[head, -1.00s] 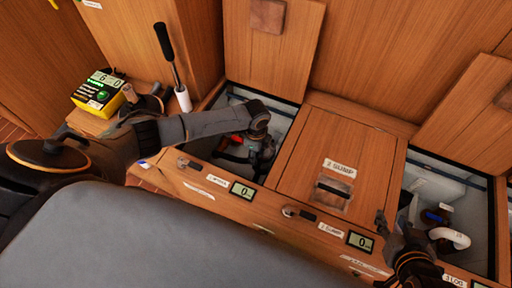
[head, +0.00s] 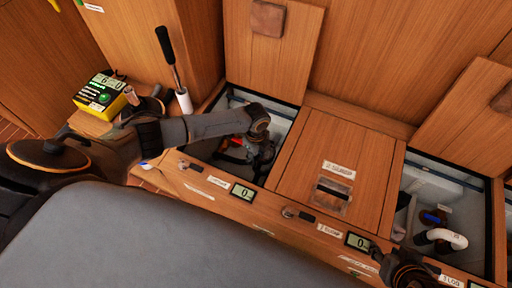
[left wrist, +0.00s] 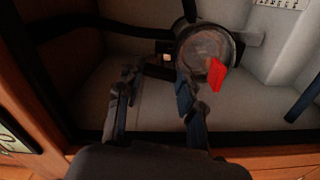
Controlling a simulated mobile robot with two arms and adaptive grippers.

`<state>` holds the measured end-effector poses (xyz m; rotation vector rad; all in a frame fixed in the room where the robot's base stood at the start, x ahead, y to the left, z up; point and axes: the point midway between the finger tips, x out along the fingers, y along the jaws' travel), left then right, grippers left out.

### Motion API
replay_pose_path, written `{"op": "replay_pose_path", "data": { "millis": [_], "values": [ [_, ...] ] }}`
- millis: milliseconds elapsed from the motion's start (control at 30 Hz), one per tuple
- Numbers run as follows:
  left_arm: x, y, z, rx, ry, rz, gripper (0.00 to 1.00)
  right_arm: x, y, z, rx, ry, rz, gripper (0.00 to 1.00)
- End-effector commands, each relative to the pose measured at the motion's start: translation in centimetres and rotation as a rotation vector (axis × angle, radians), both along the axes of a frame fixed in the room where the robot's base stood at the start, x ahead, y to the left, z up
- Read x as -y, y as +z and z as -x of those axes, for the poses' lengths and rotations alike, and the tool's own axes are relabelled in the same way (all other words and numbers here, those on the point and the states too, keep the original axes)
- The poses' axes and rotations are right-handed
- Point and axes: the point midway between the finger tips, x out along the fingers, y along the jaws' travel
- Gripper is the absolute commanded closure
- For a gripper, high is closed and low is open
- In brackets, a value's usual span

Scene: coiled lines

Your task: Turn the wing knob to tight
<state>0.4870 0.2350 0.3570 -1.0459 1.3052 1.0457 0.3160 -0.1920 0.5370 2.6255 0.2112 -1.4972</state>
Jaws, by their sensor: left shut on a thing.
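My left arm reaches into the open left bilge compartment (head: 205,145), where my left gripper (head: 260,160) is low beside a dark fitting. A red wing (left wrist: 216,75) stands out from the housing, just right of that finger. The gripper is shut on a part, apparently the wing knob, but the contact is dark and hard to see. My right gripper (head: 378,256) is at the lower right by the front ledge; its jaws are unclear.
A closed wooden hatch (head: 345,140) with a handle lies between the compartments. The right compartment (head: 478,195) is open, with a white pipe elbow (head: 442,237). Small displays (head: 243,192) line the front ledge. A yellow meter (head: 101,93) and a black-handled lever (head: 167,50) are at the left.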

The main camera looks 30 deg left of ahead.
Motion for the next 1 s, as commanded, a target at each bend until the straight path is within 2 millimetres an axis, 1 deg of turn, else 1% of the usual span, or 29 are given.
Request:
{"op": "replay_pose_path", "data": {
  "millis": [67, 100, 167, 200, 467, 567, 667, 1000],
  "values": [
    [0.1, 0.0, 0.1, -0.002, -0.003, 0.002, 0.94, 0.0, 0.0, 0.0, 0.001, 0.000, 0.000, 0.60],
    [0.1, 0.0, 0.1, -0.002, -0.003, 0.002, 0.54, 0.0, 0.0, 0.0, 0.001, 0.000, 0.000, 0.60],
    [0.1, 0.0, 0.1, -0.001, -0.003, 0.002, 0.42, 0.0, 0.0, 0.0, 0.001, 0.000, 0.000, 0.60],
    [0.1, 0.0, 0.1, -0.001, -0.002, 0.001, 0.40, 0.0, 0.0, 0.0, 0.001, 0.000, 0.001, 0.60],
    [0.0, 0.0, 0.0, 0.000, -0.001, 0.000, 0.40, 0.0, 0.0, 0.0, -0.001, 0.001, 0.000, 0.60],
    [0.0, 0.5, 0.0, 0.000, -0.001, 0.000, 0.40, -0.1, -0.1, 0.1, -0.003, 0.002, -0.001, 0.60],
    [0.0, 1.8, -0.1, 0.002, 0.000, 0.000, 0.40, -0.1, -0.1, 0.1, -0.002, 0.002, -0.001, 0.60],
    [0.0, 8.9, -0.1, 0.003, -0.002, 0.001, 0.40, 0.0, 0.0, 0.0, 0.000, 0.001, -0.001, 0.60]
  ]
}}
